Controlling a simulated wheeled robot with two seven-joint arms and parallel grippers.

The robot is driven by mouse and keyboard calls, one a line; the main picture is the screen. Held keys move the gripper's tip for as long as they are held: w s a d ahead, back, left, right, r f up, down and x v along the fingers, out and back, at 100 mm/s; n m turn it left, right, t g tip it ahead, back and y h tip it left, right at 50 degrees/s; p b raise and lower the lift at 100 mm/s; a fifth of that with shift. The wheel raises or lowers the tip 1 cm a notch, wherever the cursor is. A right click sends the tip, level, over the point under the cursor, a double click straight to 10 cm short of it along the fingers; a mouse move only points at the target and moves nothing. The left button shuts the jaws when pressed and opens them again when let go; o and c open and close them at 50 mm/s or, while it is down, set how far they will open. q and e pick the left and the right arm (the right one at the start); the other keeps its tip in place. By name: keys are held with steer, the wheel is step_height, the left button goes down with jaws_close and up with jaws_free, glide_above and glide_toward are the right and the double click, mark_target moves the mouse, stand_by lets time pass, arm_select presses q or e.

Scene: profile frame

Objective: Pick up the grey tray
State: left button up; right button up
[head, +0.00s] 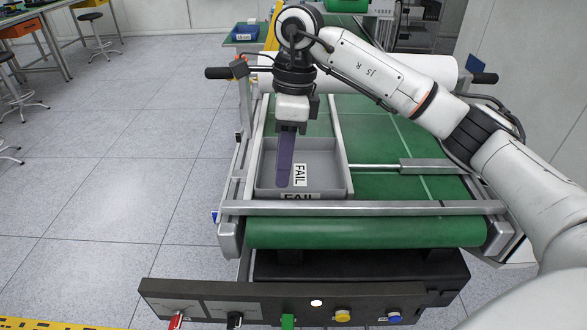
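The grey tray (335,187) lies on the green conveyor, in the lane between metal rails. It is an open, shallow box with white "FAIL" labels inside and at its front. My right gripper (289,127) points down above the tray's rear left part. It appears shut on a dark purple bar (285,165), which hangs upright with its lower end inside the tray's outline. Whether the bar touches the tray floor cannot be told. The fingertips are small and partly hidden by the wrist. My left gripper is not in view.
The conveyor (400,135) has metal rails and a pusher rod (375,167) right of the tray. A control panel (300,303) with knobs and buttons is in front. A blue bin (246,33) stands behind. Stools (97,35) and benches are far left; the left floor is clear.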

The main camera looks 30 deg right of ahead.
steer(key=shift+m+h, duration=0.3)
steer(key=shift+h, duration=0.6)
steer(key=d, duration=0.1)
steer(key=d+f, duration=0.1)
steer(key=d, duration=0.2)
steer(key=shift+w+d+f, duration=0.25)
steer(key=shift+w+d, duration=0.15)
steer(key=shift+s+f+p, duration=0.1)
steer(key=shift+f+p, duration=0.2)
steer(key=shift+f, duration=2.8)
steer(key=shift+c, duration=0.4)
jaws_close()
